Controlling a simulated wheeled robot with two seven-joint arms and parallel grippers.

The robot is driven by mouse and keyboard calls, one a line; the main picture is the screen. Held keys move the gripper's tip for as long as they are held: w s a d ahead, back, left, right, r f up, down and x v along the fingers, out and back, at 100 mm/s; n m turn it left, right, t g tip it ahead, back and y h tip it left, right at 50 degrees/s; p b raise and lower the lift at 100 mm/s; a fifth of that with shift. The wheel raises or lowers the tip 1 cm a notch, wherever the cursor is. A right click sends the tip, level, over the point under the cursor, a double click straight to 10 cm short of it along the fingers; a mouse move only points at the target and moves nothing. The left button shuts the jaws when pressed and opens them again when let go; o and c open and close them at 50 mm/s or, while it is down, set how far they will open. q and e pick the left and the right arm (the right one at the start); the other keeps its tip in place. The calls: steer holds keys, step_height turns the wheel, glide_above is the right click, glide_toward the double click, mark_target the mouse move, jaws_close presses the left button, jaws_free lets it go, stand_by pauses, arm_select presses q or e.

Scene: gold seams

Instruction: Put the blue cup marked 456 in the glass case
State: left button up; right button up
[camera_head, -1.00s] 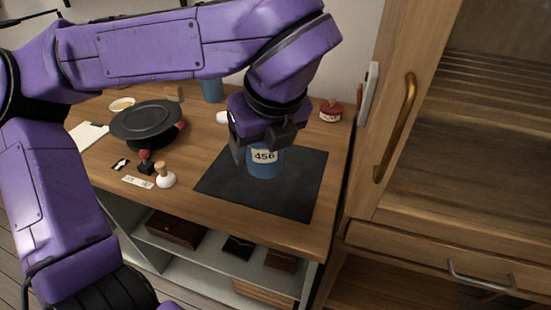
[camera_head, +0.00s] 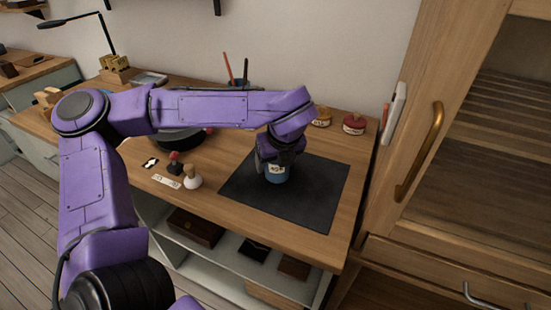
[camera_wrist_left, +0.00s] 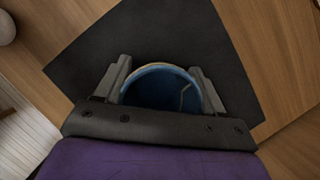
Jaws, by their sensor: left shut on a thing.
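The blue cup (camera_head: 277,174) has a pale label, small and partly covered in the head view. It is at the dark mat (camera_head: 318,208) on the wooden bench; I cannot tell whether it touches the mat. My left gripper (camera_head: 276,160) is above it, shut on it. In the left wrist view the round blue rim of the cup (camera_wrist_left: 160,68) sits between the two fingers (camera_wrist_left: 160,88), with a gold seam inside. The glass case (camera_head: 468,225) is the wooden cabinet at the right, with a brass handle (camera_head: 420,152) and slatted shelves behind its door. My right gripper is not in view.
On the bench are a black round turntable (camera_head: 178,140), a wooden-handled stamp (camera_head: 192,178), a red-topped piece (camera_head: 175,164) and a red-lidded jar (camera_head: 354,124). A low shelf under the bench holds boxes (camera_head: 195,227). The mat's right side is clear.

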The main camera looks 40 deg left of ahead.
arm_select(q)
steer(key=o, duration=1.1)
steer(key=shift+o, duration=0.2)
